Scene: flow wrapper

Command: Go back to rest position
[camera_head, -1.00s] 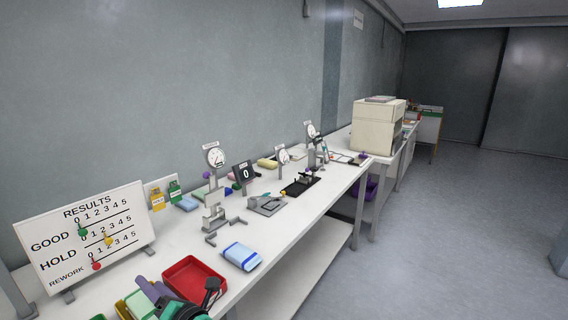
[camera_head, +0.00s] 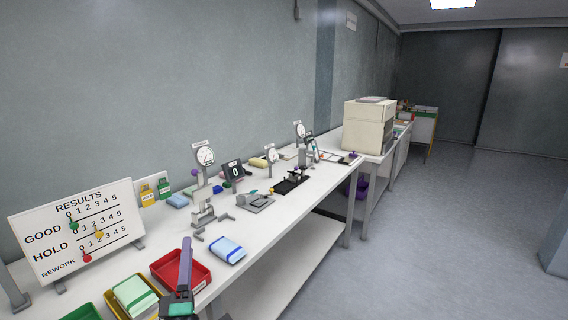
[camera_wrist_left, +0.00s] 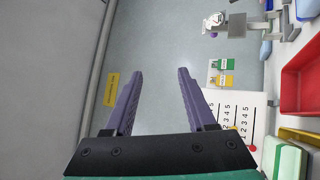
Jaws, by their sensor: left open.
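My left gripper (camera_head: 184,242) shows at the bottom of the head view, its purple fingers pointing up the picture in front of the red tray (camera_head: 204,273). In the left wrist view the two fingers of my left gripper (camera_wrist_left: 158,72) are spread wide with nothing between them. They face the grey wall and are clear of the bench. My right gripper is in neither view.
The long white bench (camera_head: 262,238) carries a results board (camera_head: 75,235), dial gauges (camera_head: 204,155), a blue-white pack (camera_head: 228,250) and a green-white pack (camera_head: 134,292) in a yellow tray. A beige machine (camera_head: 368,125) stands farther back. The floor (camera_head: 450,230) at right is clear.

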